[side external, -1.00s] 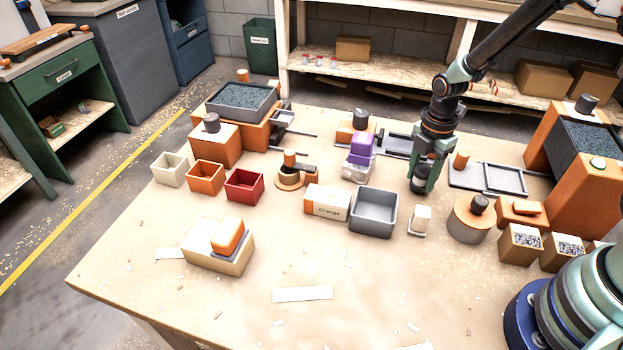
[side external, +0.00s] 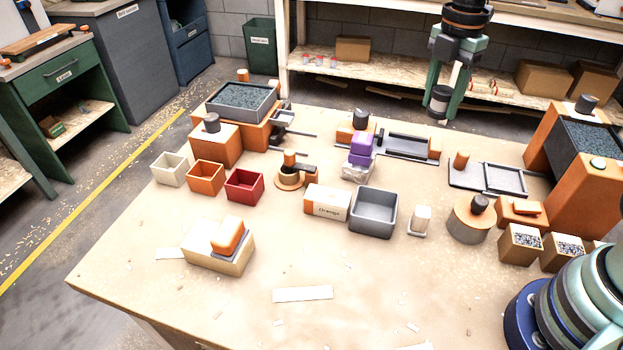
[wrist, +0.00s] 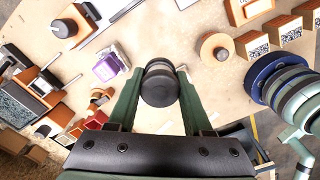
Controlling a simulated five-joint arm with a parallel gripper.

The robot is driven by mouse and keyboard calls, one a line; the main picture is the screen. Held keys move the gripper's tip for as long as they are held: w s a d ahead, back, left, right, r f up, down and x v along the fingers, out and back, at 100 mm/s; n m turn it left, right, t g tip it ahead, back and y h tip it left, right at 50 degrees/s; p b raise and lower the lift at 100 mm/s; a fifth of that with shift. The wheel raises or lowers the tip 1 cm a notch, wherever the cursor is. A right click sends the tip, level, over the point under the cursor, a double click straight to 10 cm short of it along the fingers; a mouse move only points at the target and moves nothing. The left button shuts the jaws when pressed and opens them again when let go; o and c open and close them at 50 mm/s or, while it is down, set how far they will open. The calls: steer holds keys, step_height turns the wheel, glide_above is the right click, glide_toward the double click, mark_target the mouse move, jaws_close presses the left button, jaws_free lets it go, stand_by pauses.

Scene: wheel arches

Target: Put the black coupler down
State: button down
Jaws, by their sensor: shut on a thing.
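The black coupler (side external: 438,102) is a short dark cylinder held up in the air above the back part of the table in the side view. My gripper (side external: 443,112) points down, with its two green fingers on either side of the coupler. In the wrist view the coupler (wrist: 160,84) sits between the fingers of my gripper (wrist: 158,78), which is shut on it. The coupler is clear of the table, and its underside is hard to make out.
Below stand a long grey tray (side external: 405,146), a purple block (side external: 361,146) on a clear base and an open grey bin (side external: 388,226). An orange-topped round stand (side external: 462,213) and a flat grey tray (side external: 507,181) are to the right. The table's front is mostly clear.

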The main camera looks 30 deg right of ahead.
steer(key=w+a+n, duration=0.1)
steer(key=a+n, duration=0.3)
steer(key=a, duration=0.5)
steer(key=n, duration=1.3)
glide_above(280, 306)
step_height(280, 306, down, 15)
steer(key=shift+r, duration=0.15)
steer(key=shift+f, duration=2.45)
steer(key=shift+c, duration=1.6)
jaws_free()
steer(key=shift+f, duration=0.15)
